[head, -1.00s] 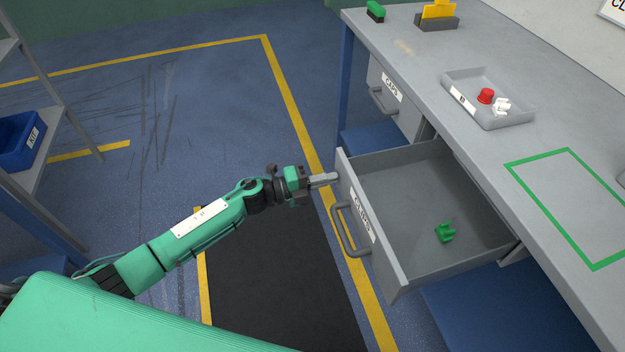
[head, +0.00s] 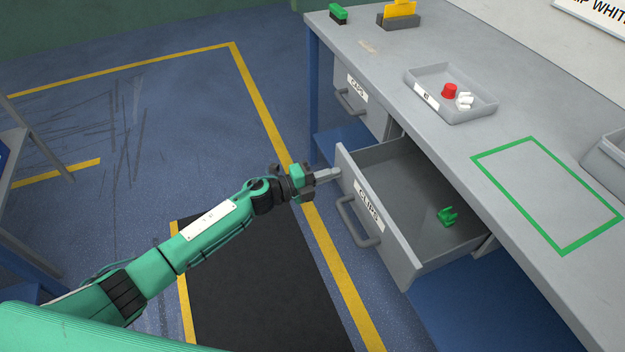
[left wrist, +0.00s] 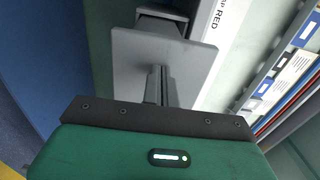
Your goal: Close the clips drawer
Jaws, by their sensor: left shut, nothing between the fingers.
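The clips drawer (head: 405,260) is grey, labelled CLIPS, and stands partly open from the bench in the head view. Its bar handle (head: 357,222) is on the front face. A green clip (head: 447,217) lies inside. My left gripper (head: 336,174) is shut and empty, its fingertips at the far end of the drawer front, beside the label and handle. They look to be touching or very close to the front. In the left wrist view the shut fingers (left wrist: 160,85) point at a grey panel (left wrist: 190,62) that I cannot identify surely. My right gripper is out of view.
The closed caps drawer (head: 372,105) is farther along the bench. On the bench top (head: 450,150) are a grey tray (head: 470,112) with a red cap and white pieces, and a green-outlined area (head: 487,180). The floor left of the drawer is clear.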

